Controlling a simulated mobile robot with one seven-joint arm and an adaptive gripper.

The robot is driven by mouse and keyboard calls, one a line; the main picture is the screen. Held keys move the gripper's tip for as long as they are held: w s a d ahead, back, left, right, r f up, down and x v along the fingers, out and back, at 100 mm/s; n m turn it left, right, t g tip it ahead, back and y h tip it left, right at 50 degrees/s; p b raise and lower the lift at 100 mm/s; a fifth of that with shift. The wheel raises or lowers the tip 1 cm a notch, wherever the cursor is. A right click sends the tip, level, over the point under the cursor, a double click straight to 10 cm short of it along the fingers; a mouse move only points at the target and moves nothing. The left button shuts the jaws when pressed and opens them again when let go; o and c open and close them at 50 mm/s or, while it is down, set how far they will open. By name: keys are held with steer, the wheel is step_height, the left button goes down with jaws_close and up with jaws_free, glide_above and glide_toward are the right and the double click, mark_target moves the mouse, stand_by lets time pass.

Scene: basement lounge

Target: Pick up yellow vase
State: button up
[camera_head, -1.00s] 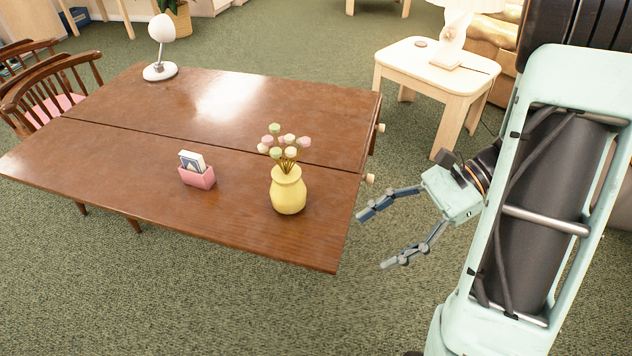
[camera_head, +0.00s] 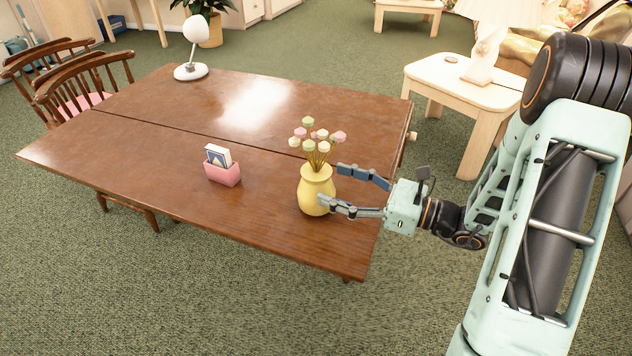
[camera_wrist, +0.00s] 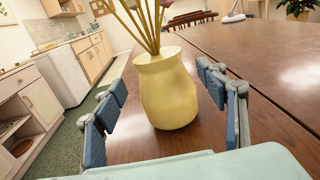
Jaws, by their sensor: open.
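The yellow vase (camera_head: 315,190) stands upright near the right end of the brown wooden table, with several pink, white and green flowers in it. My gripper (camera_head: 329,186) is open and reaches in from the right, its fingers at the vase's sides. In the wrist view the vase (camera_wrist: 168,92) stands between the two open fingers (camera_wrist: 165,112), with a visible gap on each side. The near finger covers a small part of the vase in the head view.
A pink card holder (camera_head: 222,172) stands left of the vase on the table (camera_head: 180,140). A white lamp (camera_head: 192,72) stands at the far left corner. A pale side table (camera_head: 460,85) is behind on the right. The tabletop between these is clear.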

mark_target(316, 176)
steer(key=b+x, duration=0.1)
steer(key=x, duration=0.4)
steer(key=shift+w+a, duration=0.1)
steer(key=c, duration=1.5)
steer(key=shift+r, duration=0.1)
steer(key=shift+c, duration=0.8)
steer(key=shift+r, duration=0.1)
